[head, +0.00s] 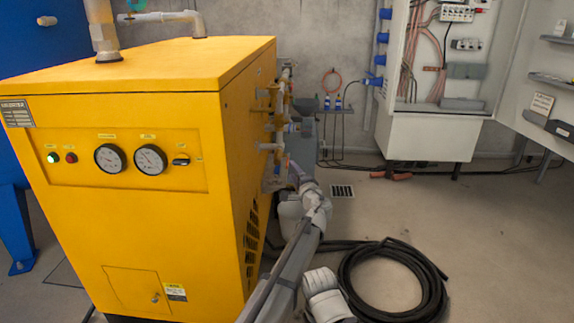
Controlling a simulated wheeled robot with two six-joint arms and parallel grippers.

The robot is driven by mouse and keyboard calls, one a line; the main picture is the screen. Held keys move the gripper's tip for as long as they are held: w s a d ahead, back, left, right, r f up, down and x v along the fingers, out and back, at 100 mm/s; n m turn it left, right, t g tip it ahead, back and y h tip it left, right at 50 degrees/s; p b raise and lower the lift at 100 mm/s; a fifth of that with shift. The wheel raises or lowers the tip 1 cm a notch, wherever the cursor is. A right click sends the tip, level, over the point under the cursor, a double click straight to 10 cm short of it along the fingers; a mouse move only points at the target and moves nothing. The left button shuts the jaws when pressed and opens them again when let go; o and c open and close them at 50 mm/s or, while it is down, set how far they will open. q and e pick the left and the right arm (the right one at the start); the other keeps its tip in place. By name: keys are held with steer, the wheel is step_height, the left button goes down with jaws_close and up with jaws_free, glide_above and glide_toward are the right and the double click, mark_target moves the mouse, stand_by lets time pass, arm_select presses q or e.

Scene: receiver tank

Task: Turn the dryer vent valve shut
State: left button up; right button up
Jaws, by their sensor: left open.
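The yellow dryer (130,220) stands at the left, with two gauges, lights and a small switch on its front. Small pipes and valve fittings (280,105) run up its right side, seen nearly edge-on. I cannot tell which of them is the vent valve or how its handle lies. My left gripper (277,180) is close beside the dryer's right side, below these fittings. It is open, small and partly hidden by its own wrist, and I cannot tell whether it touches anything. My right gripper is not in view.
A coiled black hose (433,285) lies on the floor at the right. An open electrical cabinet (430,135) stands at the back right. A floor drain (342,191) lies behind my arm. A blue tank (35,50) is behind the dryer.

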mark_target(287, 164)
arm_select(q)
steer(key=x, duration=0.6)
steer(key=shift+w+a, duration=0.15)
steer(key=shift+w, duration=0.2)
jaws_close()
stand_by(1.1)
